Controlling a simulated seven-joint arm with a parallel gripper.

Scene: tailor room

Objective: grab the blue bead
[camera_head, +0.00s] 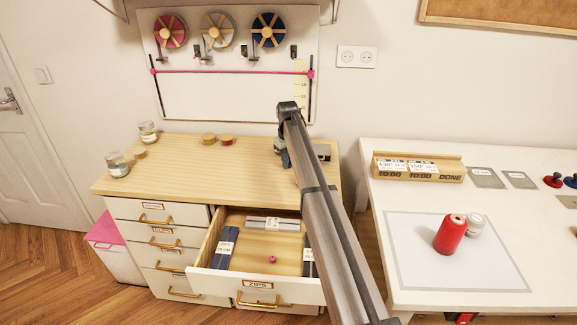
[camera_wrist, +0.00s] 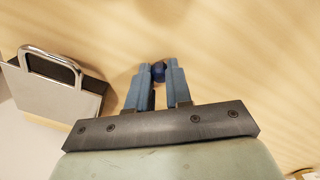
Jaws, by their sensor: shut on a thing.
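In the wrist view, my gripper (camera_wrist: 158,76) is shut on the blue bead (camera_wrist: 158,70), a small dark blue ball between the tips of the two blue-grey fingers. Pale wood lies behind the bead; I cannot tell whether the bead touches it. In the head view, my arm reaches over the wooden top of the drawer cabinet (camera_head: 190,172). My gripper is mostly hidden behind my arm there, and the bead cannot be seen.
A metal-handled object (camera_wrist: 50,85) stands left of my gripper. Below the cabinet top, an open drawer (camera_head: 215,262) holds a pink bead (camera_head: 272,259) and labelled packs. Jars (camera_head: 117,164) and small round tins (camera_head: 227,140) stand on the top. A white table (camera_head: 385,250) is at right.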

